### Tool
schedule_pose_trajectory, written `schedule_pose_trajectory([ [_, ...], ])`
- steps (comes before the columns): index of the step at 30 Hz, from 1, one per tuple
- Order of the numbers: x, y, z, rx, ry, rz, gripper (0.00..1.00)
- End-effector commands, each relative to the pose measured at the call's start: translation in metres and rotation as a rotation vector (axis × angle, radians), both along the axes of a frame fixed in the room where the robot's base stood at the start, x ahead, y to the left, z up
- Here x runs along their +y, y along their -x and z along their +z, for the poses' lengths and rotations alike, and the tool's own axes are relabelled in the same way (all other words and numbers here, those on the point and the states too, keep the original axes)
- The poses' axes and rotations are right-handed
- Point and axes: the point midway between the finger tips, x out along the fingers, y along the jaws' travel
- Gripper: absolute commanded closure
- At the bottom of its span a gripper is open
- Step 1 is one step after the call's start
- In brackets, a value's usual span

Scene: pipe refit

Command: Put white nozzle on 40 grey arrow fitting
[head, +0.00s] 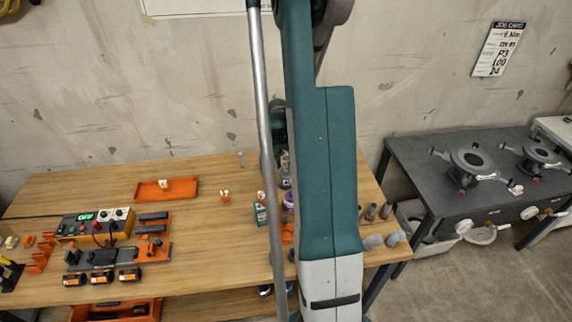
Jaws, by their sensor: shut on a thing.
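My gripper cannot be made out; my large teal and grey arm covers the middle of the head view, and the gripper's fingertips are hidden behind it or too small to tell. I cannot single out the white nozzle. Small white-topped pieces show on the wooden table: one on the orange tray (180,193), another white piece (224,194) to its right. Several grey pipe fittings (372,241) lie at the table's right end, just right of my arm. No 40 mark or arrow is legible on them.
The wooden table (120,194) carries a yellow control box (85,226), batteries (100,277) and orange holders at left. A purple-topped can (288,201) and a teal box (262,214) stand beside my arm. A dark bench (430,165) with round grey fixtures (472,162) stands right, across a gap.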

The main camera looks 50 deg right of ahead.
Motion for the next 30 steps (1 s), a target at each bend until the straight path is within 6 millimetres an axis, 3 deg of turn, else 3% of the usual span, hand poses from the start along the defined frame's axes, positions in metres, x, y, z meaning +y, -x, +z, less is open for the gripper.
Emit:
schedule_pose_trajectory([
  [6,0.000,0.000,-0.004,0.000,0.000,0.000,0.82],
  [7,0.000,0.000,-0.003,0.000,0.000,0.000,0.68],
  [10,0.000,0.000,-0.003,0.000,0.000,0.000,0.57],
  [23,0.000,0.000,-0.001,0.000,0.000,0.000,0.57],
  [30,0.001,0.000,0.009,0.000,0.000,0.000,0.57],
])
